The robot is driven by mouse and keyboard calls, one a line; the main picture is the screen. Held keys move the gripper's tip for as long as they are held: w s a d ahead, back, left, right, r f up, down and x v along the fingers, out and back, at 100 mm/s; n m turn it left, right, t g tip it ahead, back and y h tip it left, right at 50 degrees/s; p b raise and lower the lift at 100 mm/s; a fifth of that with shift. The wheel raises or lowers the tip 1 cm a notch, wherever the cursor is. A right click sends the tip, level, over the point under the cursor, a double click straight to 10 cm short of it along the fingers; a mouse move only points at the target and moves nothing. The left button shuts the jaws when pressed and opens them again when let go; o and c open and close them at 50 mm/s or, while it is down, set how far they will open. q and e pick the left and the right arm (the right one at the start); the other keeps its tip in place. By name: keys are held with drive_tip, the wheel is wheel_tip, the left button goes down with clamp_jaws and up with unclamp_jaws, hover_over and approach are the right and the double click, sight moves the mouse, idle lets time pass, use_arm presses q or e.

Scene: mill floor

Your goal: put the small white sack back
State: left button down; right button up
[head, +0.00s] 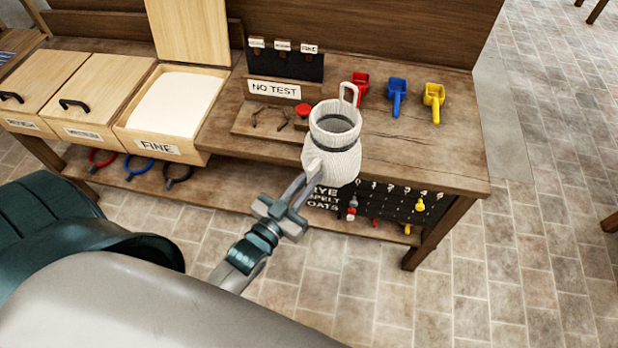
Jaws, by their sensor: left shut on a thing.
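The small white sack (337,147) is knitted-looking, with an open dark mouth and a loop at its top. My left gripper (309,183) is shut on the lower left side of the sack and holds it upright. In the head view the sack overlaps the bench's front edge. Whether it touches the bench cannot be told. My right gripper is not in view.
The wooden bench (430,155) carries an open bin marked FINE (158,148), two lidded bins on the left, and a NO TEST sign (274,90). Red (360,80), blue (397,92) and yellow (434,96) scoops lie at the back right. The bench's right front is clear.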

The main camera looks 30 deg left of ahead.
use_arm(q)
drive_tip(key=shift+w, duration=0.1)
